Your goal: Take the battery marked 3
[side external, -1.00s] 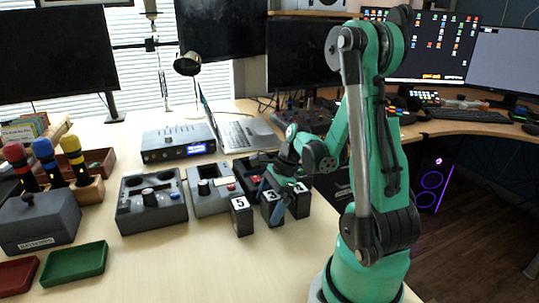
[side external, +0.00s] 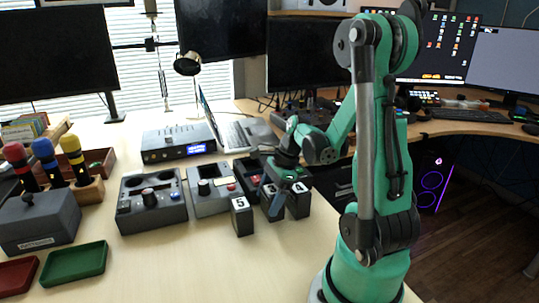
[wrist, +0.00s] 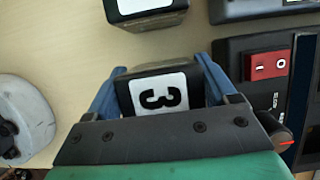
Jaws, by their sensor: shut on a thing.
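The battery marked 3 (wrist: 160,92) is a dark block with a white label, seen between my gripper's blue fingers in the wrist view. My gripper (wrist: 158,85) is shut on it, one finger on each side.
A grey device with a knob (side external: 210,188) and a larger control box (side external: 152,200) stand to the left. A red rocker switch (wrist: 268,65) is close to the gripper in the wrist view. The front of the table (side external: 190,265) is clear.

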